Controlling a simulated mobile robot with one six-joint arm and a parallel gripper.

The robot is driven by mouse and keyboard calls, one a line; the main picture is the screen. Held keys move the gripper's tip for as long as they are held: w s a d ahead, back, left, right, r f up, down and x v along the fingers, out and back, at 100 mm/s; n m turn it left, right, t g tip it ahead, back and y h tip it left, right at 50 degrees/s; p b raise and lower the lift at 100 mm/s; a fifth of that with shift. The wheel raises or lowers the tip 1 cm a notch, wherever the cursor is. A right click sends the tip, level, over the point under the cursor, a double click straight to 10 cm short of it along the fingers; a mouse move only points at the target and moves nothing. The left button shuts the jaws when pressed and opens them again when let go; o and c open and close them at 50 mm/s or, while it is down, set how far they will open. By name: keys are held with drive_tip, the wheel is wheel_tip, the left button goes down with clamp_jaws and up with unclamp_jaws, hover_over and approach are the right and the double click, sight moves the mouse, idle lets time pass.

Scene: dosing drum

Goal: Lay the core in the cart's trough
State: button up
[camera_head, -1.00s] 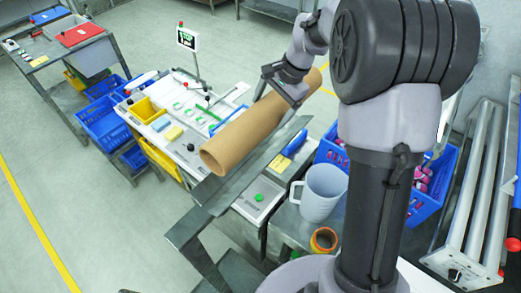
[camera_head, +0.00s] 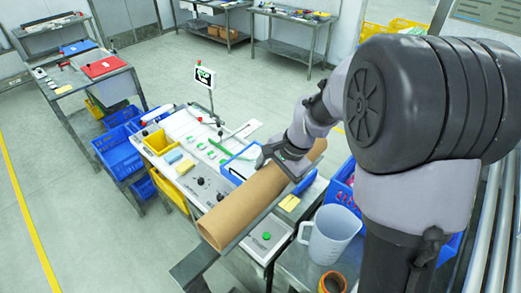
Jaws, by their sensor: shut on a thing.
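The core is a long brown cardboard tube (camera_head: 245,205), lying slantwise with its open end at the lower left. My gripper (camera_head: 284,163) is shut on it toward its far upper-right part, gripping from above. The trough is a grey metal channel (camera_head: 195,266), seen directly below and beside the core and running along the same slant. The core hides most of the trough, so I cannot tell whether the core touches it or hangs just above it. The rest of the cart is mostly hidden.
A workbench with a control panel (camera_head: 222,198) and green button (camera_head: 266,236) stands close beside the core. A small screen (camera_head: 204,77) rises behind. A clear jug (camera_head: 331,236) and an orange-brown ring (camera_head: 332,283) are at the right. Open floor (camera_head: 65,185) lies left.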

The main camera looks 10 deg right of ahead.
drive_tip(key=shift+w, duration=0.95)
drive_tip(key=shift+w+f, duration=0.2)
drive_tip(key=shift+w, duration=0.05)
drive_tip(key=shift+f, duration=1.65)
